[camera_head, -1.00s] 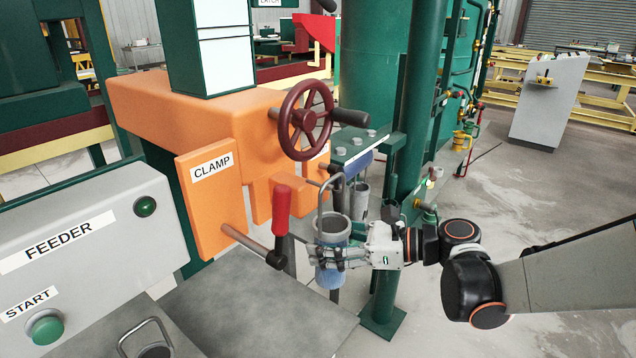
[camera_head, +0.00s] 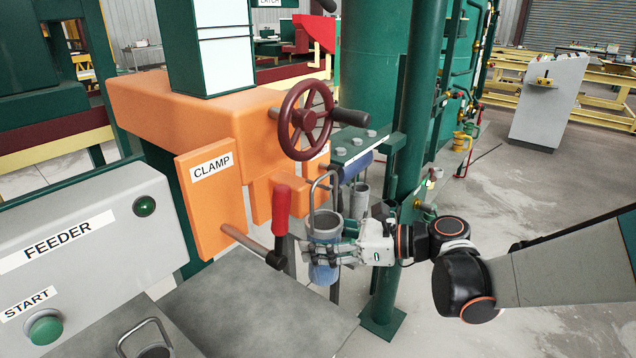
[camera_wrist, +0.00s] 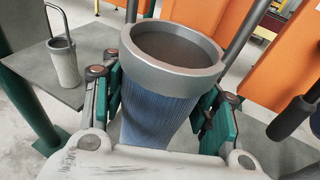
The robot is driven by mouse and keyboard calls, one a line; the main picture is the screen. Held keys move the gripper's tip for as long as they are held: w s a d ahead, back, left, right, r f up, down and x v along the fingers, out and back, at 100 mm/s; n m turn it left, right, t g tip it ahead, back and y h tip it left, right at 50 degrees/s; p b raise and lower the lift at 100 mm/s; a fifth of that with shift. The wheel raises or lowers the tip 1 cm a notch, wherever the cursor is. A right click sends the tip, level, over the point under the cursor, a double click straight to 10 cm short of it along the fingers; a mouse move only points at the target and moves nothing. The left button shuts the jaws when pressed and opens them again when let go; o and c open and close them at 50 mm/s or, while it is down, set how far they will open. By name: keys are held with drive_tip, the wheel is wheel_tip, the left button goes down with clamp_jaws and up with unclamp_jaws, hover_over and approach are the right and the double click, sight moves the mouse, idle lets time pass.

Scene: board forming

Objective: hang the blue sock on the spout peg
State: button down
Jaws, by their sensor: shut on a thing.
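The blue sock (camera_head: 323,272) is a blue ribbed sleeve with a grey metal collar and a tall wire hoop above it. My gripper (camera_head: 322,254) is shut around the sleeve below the collar and holds it roughly upright in the air. In the wrist view, the sock (camera_wrist: 158,110) sits between the two fingers of my gripper (camera_wrist: 165,105), its open top facing up. A short dark rod (camera_head: 331,168) sticks out left of a blue cylinder under the bolted green bracket; I cannot tell whether it is the spout peg. The hoop's top appears just below it; contact is unclear.
A red-handled lever (camera_head: 281,212) is close left of the sock. The orange clamp (camera_head: 205,205) and maroon handwheel (camera_head: 306,120) stand behind. A grey hooped cup (camera_wrist: 63,62) is on a grey surface. A green post (camera_head: 412,130) rises beside my wrist.

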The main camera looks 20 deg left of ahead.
drive_tip(key=shift+w+a+f+b, duration=0.25)
drive_tip(key=shift+a+f+b, duration=0.35)
drive_tip(key=shift+a+b, duration=0.1)
idle(1.1)
drive_tip(key=shift+w+a+f, duration=0.1)
drive_tip(key=shift+a+f, duration=0.05)
drive_tip(key=shift+a, duration=0.05)
drive_tip(key=shift+d, duration=0.1)
idle(0.3)
drive_tip(key=c, duration=0.5)
unclamp_jaws()
drive_tip(key=shift+d, duration=0.15)
